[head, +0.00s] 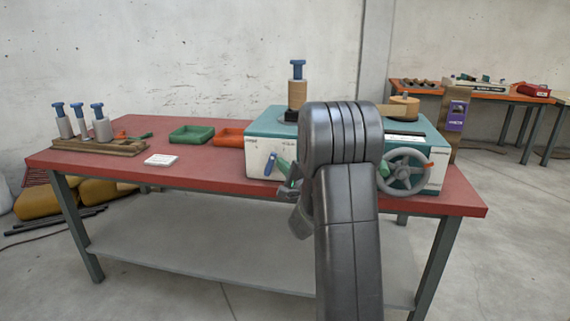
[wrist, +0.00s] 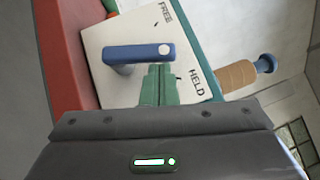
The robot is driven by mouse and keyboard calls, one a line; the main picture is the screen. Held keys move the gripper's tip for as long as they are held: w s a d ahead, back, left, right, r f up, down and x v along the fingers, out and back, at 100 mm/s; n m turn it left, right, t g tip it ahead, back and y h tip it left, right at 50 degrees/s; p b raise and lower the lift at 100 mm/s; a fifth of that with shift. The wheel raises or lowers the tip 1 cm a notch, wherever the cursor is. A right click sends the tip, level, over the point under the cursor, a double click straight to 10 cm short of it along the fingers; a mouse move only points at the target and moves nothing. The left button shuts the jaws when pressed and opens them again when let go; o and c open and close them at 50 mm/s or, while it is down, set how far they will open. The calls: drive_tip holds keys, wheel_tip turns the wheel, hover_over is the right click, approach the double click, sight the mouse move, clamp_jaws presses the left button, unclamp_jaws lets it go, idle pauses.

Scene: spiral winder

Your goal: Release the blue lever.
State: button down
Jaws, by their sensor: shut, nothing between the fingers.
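The blue lever (wrist: 138,52) is on the white front panel (wrist: 110,30) of the teal winder (head: 275,121). In the wrist view it is a short bar with a rounded end and a pale dot, lying between the printed words FREE and HELD. In the head view only a bit of the lever (head: 268,164) shows beside my gripper. My gripper (wrist: 160,70), with green fingers, is shut and empty. Its tips are close to the lever's dotted end, on the HELD side; I cannot tell if they touch. In the head view my gripper (head: 284,170) is partly hidden by my arm.
A handwheel (head: 405,171) is on the winder's front right. A wooden spool with a blue top (head: 297,85) stands on the winder. Green (head: 192,134) and orange (head: 229,137) trays, a white card (head: 161,160) and a wooden rack (head: 100,147) are on the red table (head: 215,178).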

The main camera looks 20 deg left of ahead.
sight(272, 154)
drive_tip(key=r+n+g+h+p, duration=0.1)
drive_tip(key=p, duration=0.2)
drive_tip(key=a+r+n+h+p, duration=0.1)
drive_tip(key=p, duration=0.1)
drive_tip(key=a+r+n+g+h+p, duration=0.1)
drive_tip(key=n+p, duration=0.1)
drive_tip(key=p, duration=0.1)
drive_tip(key=shift+s+a+r+g+p, duration=0.1)
drive_tip(key=shift+s+a+g+p, duration=0.1)
drive_tip(key=shift+s+g+p, duration=0.15)
drive_tip(key=a+n+h+p, duration=0.1)
drive_tip(key=p, duration=0.1)
drive_tip(key=a+n+h+p, duration=0.1)
drive_tip(key=h+p, duration=0.1)
drive_tip(key=p, duration=0.1)
drive_tip(key=shift+s+a, duration=0.25)
drive_tip(key=shift+a+f, duration=0.1)
drive_tip(key=shift+f, duration=0.1)
drive_tip(key=shift+r+p, duration=0.1)
drive_tip(key=shift+p, duration=0.2)
